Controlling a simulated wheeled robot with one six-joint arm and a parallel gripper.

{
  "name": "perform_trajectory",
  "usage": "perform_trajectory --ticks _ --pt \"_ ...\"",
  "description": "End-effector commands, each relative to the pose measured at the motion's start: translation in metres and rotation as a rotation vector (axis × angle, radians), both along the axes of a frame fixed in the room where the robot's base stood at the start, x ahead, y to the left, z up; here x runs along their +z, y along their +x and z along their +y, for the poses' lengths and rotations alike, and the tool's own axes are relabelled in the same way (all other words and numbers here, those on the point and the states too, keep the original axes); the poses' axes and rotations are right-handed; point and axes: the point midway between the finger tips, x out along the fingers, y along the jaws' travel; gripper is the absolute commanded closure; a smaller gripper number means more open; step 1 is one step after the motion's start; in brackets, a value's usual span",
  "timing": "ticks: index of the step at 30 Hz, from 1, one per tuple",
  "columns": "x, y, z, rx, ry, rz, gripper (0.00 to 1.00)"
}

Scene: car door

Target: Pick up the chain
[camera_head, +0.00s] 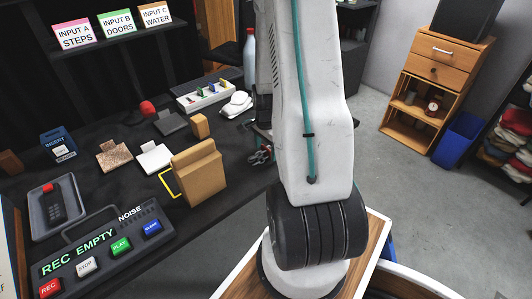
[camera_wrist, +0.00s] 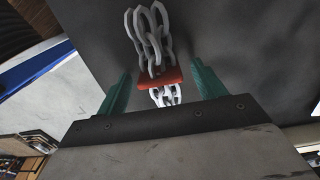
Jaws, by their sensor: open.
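The chain (camera_wrist: 148,35) is made of thick pale grey links and lies on a dark surface, in the upper middle of the wrist view. A red piece (camera_wrist: 158,78) lies across it, with more links below. My gripper (camera_wrist: 161,68) is open, its two teal fingers on either side of the red piece, with a gap on both sides. Nothing is clamped. In the head view my arm covers much of the middle; a small dark grey item (camera_head: 260,155) shows beside it at the table edge, too small to identify.
A wooden cabinet (camera_head: 432,85) and blue bin (camera_head: 457,139) stand at the right. Grey floor between is clear.

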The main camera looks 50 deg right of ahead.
Motion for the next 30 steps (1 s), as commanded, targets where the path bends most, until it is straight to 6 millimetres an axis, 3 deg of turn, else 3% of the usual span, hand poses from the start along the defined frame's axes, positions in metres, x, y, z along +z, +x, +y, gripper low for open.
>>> perform_trajectory --ticks 9,15,30 --pt "-0.005 0.000 0.000 0.000 0.000 0.000 0.34" --pt "-0.005 0.000 0.000 0.000 0.000 0.000 0.89" --pt "0.004 0.001 0.000 0.001 -0.001 -0.002 0.91"
